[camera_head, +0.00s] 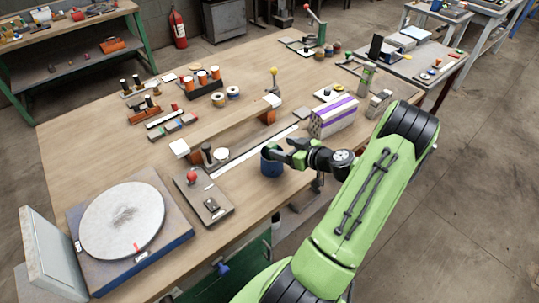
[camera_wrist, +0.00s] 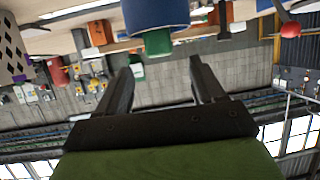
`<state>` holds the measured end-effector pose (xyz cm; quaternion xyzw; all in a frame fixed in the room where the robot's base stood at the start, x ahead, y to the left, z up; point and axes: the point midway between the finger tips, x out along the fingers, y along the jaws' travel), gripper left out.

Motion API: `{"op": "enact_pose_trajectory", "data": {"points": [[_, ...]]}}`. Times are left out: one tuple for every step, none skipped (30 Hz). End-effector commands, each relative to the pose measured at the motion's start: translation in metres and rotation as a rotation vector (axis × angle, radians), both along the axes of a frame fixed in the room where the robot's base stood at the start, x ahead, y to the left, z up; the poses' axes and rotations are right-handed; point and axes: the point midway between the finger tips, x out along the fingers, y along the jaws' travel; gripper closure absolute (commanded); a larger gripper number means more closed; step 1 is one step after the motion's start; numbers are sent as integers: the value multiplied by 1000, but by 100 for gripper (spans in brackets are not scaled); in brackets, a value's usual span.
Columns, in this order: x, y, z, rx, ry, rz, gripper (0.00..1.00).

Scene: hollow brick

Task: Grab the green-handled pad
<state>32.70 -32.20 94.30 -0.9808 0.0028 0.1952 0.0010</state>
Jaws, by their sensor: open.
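A round blue pad (camera_head: 271,167) stands near the table's front edge in the head view. In the wrist view, which looks upside down, the blue pad (camera_wrist: 155,15) is at the top centre with its short green handle (camera_wrist: 158,43). My gripper (camera_head: 277,150) is right beside the pad in the head view and hides part of it. In the wrist view my gripper (camera_wrist: 164,63) is open and empty. The green handle is just beyond the fingertips, in line with the gap. I cannot tell whether anything touches.
A purple-striped box (camera_head: 334,116) stands on the table (camera_head: 110,150) to the right of the pad. A plate with a red-knobbed lever (camera_head: 192,177) lies to the left. A long wooden beam (camera_head: 225,128) and a dark strip are behind. A round grey disc (camera_head: 122,220) is at front left.

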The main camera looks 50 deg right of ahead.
Motion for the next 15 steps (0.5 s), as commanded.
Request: {"op": "enact_pose_trajectory", "data": {"points": [[7, 0, -2, -1, -1, 1, 32], [10, 0, -4, 0, 0, 1, 32], [13, 0, -6, 1, 1, 1, 32], [16, 0, -7, 1, 1, 0, 32], [20, 0, -8, 0, 0, 0, 32], [27, 0, -11, 0, -1, 3, 32], [32, 0, -14, 2, -1, 2, 32], [38, 0, -17, 1, 0, 2, 32], [45, 0, -20, 1, -1, 3, 32], [49, 0, -22, 0, 0, 2, 32], [54, 0, -24, 0, 0, 2, 32], [58, -1, -26, 0, 0, 1, 32], [60, -1, -27, 0, 1, 0, 32], [61, -1, -28, 0, 1, 0, 32], [61, -1, -28, 0, 2, -1, 32]]}}
